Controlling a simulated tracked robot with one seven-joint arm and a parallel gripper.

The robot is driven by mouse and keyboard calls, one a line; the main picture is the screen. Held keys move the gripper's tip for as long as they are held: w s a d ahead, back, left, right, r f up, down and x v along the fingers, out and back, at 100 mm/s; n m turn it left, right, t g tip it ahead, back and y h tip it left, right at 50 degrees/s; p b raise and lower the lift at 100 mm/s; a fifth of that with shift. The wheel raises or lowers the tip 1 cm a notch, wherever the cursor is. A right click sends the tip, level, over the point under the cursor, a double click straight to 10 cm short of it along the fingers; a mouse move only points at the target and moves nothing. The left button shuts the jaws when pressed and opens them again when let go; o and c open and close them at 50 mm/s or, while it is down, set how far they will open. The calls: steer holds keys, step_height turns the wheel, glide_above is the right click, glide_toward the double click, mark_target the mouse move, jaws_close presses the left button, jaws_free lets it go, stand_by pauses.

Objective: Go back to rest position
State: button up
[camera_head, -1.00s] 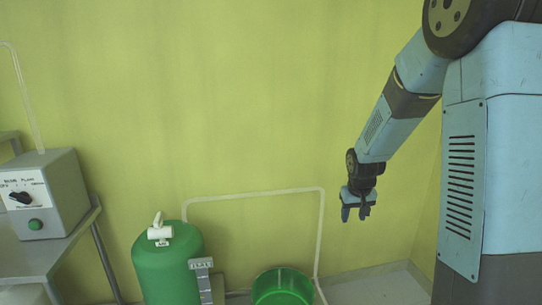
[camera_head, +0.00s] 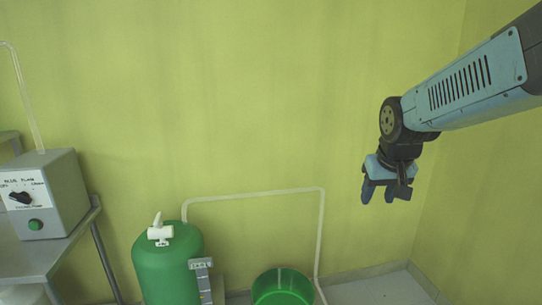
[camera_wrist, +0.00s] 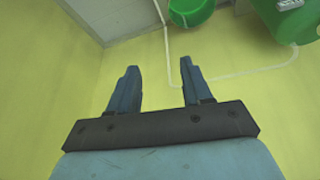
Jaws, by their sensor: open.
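My gripper (camera_head: 378,198) hangs at the right in the head view, pointing down, in front of the yellow-green wall. In the wrist view its two blue fingers (camera_wrist: 158,78) are spread apart, with nothing between them. It touches nothing. My arm reaches in from the right edge, bent at the wrist.
A green tank (camera_head: 168,268) with a white valve (camera_head: 160,232) stands low in the middle. A grey control box (camera_head: 55,195) sits on a metal table (camera_head: 40,258) at the left. The upper middle is free.

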steer(key=s+a+r+t, duration=0.1)
steer(key=s+r, duration=0.3)
steer(key=s, duration=0.9)
steer(key=shift+c, duration=0.6)
steer(key=shift+s, duration=0.1)
